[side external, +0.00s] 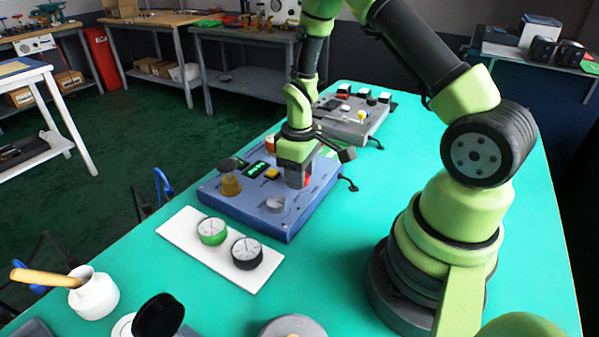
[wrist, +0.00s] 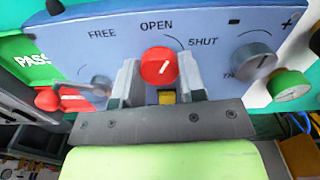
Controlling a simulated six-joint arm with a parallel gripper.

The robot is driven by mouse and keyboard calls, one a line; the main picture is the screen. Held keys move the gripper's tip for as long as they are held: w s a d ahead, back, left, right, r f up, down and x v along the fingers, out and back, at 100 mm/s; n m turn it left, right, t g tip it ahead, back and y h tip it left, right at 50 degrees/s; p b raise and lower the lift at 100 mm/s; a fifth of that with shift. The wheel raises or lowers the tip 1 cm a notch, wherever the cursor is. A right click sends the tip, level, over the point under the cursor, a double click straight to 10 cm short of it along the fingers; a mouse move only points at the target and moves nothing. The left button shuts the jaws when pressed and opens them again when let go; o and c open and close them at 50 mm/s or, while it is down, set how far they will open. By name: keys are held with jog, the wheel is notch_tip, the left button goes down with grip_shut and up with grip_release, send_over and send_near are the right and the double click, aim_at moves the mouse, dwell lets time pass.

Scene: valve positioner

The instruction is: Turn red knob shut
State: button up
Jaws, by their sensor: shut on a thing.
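The red knob (wrist: 160,66) sits on the face of a blue panel box, under the printed words FREE, OPEN and SHUT. Its white mark tilts up and to the right, on the side of OPEN toward SHUT. My gripper (wrist: 159,72) is shut on the knob, one grey finger on each side of it. In the side view my gripper (side external: 297,178) points down at the blue panel box (side external: 222,200), and only a sliver of the red knob (side external: 306,181) shows beside the fingers.
A grey knob (wrist: 253,62) sits to the right on the panel. The side view shows a brass-coloured knob (side external: 230,184), a yellow button (side external: 271,173) and a grey knob (side external: 275,204) nearby. A white plate (side external: 184,232) with two dials lies in front; a grey panel (side external: 350,121) stands behind.

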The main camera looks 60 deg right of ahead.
jog(key=m, duration=1.2)
jog(key=shift+s, duration=0.1)
jog(key=shift+m, duration=0.3)
dwell(0.3)
jog(key=o, duration=0.9)
notch_tip(320, 180, up, 10)
